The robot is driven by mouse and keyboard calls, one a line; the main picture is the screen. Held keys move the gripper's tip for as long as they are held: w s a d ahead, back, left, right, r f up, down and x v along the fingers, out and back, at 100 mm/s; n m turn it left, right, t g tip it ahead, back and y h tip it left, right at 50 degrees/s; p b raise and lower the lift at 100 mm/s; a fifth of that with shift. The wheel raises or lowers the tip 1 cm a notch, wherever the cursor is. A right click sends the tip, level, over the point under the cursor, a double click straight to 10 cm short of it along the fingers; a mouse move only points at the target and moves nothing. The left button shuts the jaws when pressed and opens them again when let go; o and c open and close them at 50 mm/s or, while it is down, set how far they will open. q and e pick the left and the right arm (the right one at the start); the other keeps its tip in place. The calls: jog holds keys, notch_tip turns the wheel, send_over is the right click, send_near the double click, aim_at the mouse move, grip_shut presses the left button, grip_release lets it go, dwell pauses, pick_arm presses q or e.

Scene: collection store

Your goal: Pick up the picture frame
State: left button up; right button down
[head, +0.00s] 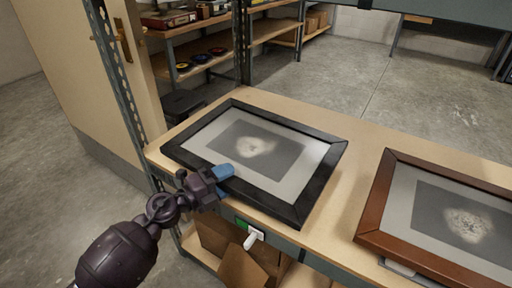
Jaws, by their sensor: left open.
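A black picture frame (318,186) with a pale mat and a dark, blurry picture lies flat on the shelf's tan top. A brown wooden picture frame (379,200) lies to its right, cut off by the picture's right edge. My left gripper (225,180) comes in from the left at the black frame's near edge. It is open, with a blue fingertip over the frame's border. The lower finger is partly hidden, and I cannot tell whether it touches the frame. My right gripper is not in view.
The tan shelf top (359,128) is bare between and behind the frames. A metal upright (119,75) stands at the left. Cardboard boxes (243,268) sit on the level below. A green and white piece (250,233) is on the front edge. Stocked shelves stand behind.

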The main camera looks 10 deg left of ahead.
pick_arm(q)
grip_shut()
